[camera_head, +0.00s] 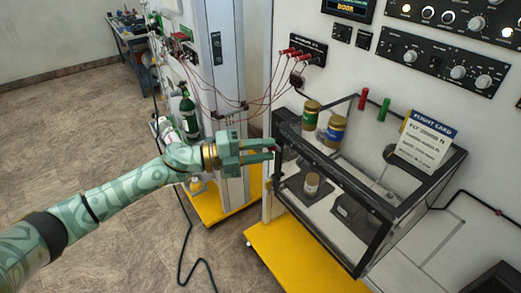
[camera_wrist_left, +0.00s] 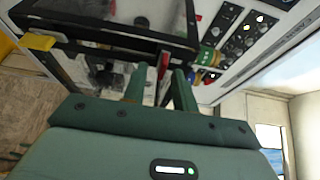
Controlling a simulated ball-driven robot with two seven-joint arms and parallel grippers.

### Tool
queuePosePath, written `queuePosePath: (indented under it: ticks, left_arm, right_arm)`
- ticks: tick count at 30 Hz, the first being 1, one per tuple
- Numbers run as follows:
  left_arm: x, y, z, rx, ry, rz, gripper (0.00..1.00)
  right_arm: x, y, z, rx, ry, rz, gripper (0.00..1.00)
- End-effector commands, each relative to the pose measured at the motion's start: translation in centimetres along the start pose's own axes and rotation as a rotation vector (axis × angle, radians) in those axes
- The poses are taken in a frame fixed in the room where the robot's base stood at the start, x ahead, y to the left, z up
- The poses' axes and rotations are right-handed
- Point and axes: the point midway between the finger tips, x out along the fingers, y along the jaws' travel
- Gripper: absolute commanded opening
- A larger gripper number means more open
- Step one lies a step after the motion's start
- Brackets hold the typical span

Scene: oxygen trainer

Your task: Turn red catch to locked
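The red catch (camera_wrist_left: 164,62) shows in the left wrist view as a narrow red piece on the black-framed clear case (camera_wrist_left: 100,38). In the head view only a small red bit (camera_head: 275,149) shows at the case's left front corner, mostly hidden by my fingers. My left gripper (camera_head: 272,150) reaches that corner from the left. In the wrist view its two green fingers (camera_wrist_left: 160,80) are apart, with the red catch showing in the gap between them. I cannot tell whether they touch it. My right gripper is in neither view.
The case (camera_head: 335,184) holds a small jar (camera_head: 312,184). Jars with green (camera_head: 311,114) and blue (camera_head: 334,132) bands and a flight card (camera_head: 425,142) are at its top. Red cables (camera_head: 268,100) hang behind my gripper. Yellow bases (camera_head: 300,262) stand below; open floor lies left.

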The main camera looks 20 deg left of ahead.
Motion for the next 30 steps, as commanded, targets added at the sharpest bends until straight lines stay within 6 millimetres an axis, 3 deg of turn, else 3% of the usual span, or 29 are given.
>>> queuePosePath:
  ticks: [8,11,24,30]
  left_arm:
    - [-0.9,0.2,0.0,-0.001,-0.001,0.001,0.28]
    - [-2.7,0.3,0.1,0.000,-0.002,0.003,0.28]
    - [-13.8,0.5,0.0,-0.002,0.000,0.006,0.28]
    - [-16.0,0.2,0.0,-0.002,0.000,0.003,0.28]
  right_arm:
    - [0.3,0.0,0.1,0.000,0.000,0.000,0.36]
    - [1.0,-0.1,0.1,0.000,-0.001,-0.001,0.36]
    - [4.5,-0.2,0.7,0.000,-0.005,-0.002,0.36]
    - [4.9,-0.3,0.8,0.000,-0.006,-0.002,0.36]
